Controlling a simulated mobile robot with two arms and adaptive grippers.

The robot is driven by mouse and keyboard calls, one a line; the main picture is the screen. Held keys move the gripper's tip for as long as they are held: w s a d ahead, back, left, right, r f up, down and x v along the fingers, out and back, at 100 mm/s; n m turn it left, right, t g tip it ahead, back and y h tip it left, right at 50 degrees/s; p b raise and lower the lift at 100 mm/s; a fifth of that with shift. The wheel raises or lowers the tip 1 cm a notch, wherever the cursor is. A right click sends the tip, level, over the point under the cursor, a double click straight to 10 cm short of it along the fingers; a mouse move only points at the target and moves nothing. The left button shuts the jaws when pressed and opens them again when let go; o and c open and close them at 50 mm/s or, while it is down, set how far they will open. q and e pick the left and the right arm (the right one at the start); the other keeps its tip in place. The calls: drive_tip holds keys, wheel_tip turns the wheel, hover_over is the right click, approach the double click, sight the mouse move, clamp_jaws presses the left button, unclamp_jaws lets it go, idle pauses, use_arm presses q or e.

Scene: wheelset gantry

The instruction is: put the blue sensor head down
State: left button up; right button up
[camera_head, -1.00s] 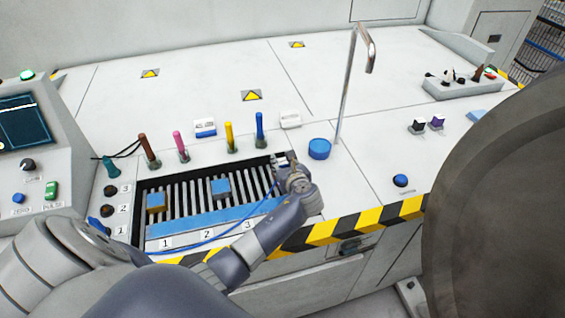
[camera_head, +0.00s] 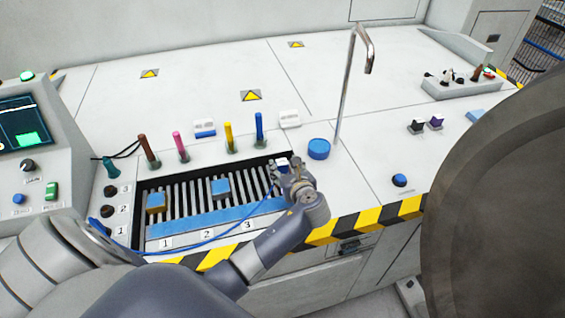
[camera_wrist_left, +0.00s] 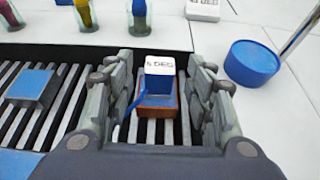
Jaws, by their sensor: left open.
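The blue sensor head (camera_wrist_left: 158,83) has a white piece marked "5 DEG" on top. It rests on a copper-brown block (camera_wrist_left: 151,131) over the slatted tray, and a blue cable runs from its left side. In the head view the sensor head (camera_head: 282,162) shows only in part, at the tray's right end behind my gripper. My left gripper (camera_wrist_left: 160,92) is open, with one finger on each side of the sensor head and a visible gap at both sides. In the head view the left gripper (camera_head: 292,175) is at the tray's right end. My right gripper is not in view.
Two other blocks, one brass-sided (camera_head: 156,203) and one grey-sided (camera_head: 220,189), lie on the slats to the left. Coloured probes in cups, such as a blue one (camera_head: 260,128), stand behind the tray. A blue round pot (camera_head: 319,149) stands right, beside a bent metal post (camera_head: 344,100).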

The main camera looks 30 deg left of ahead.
use_arm(q)
drive_tip(key=v, duration=0.7)
drive_tip(key=shift+s+d+r, duration=0.2)
drive_tip(key=shift+s, duration=0.05)
